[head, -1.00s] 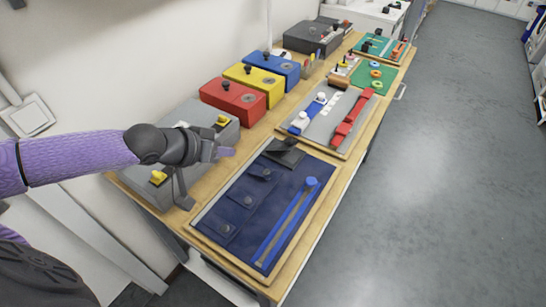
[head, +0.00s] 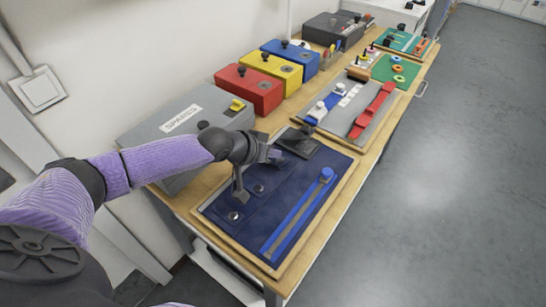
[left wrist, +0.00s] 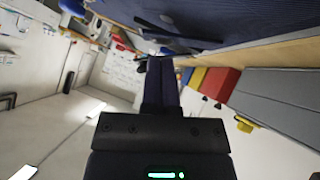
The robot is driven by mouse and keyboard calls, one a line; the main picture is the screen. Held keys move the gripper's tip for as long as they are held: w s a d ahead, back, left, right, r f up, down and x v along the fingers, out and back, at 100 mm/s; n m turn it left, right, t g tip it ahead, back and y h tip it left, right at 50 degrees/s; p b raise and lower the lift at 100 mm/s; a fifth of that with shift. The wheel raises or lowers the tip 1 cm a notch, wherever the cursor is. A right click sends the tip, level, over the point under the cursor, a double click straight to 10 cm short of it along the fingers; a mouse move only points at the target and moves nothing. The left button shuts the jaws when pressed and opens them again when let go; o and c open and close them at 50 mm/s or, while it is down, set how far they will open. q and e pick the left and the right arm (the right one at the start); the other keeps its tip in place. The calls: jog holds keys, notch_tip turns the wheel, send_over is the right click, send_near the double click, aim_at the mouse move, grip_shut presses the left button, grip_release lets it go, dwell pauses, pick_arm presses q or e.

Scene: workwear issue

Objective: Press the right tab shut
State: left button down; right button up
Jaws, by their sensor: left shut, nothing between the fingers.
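The navy fabric board (head: 285,213) lies on the wooden bench, with round metal snaps along its left side, a near one (head: 233,216) and another (head: 258,188). My left gripper (head: 272,155) is over the board's far left part, just left of the raised tab. I cannot tell whether it touches it. Its fingers show together and empty in the left wrist view (left wrist: 162,82). Part of the board is hidden behind my gripper. My right gripper is out of view.
A grey box (head: 185,125) marked SPARES with a yellow latch (head: 236,106) stands behind my left arm. Red, yellow and blue boxes follow along the wall. A blue strip (head: 298,213) runs along the board's right side. A grey panel with red straps (head: 372,110) lies beyond. The floor at right is clear.

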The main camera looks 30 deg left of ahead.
pick_arm(q)
jog(key=shift+d+f, duration=0.15)
jog(key=shift+f, duration=0.15)
jog(key=shift+s+d+f+p, duration=0.1)
jog(key=shift+d+f+p, duration=0.45)
jog(key=shift+p, duration=0.4)
jog(key=shift+f, duration=0.15)
jog(key=shift+r+p, duration=0.65)
jog(key=shift+r, duration=0.2)
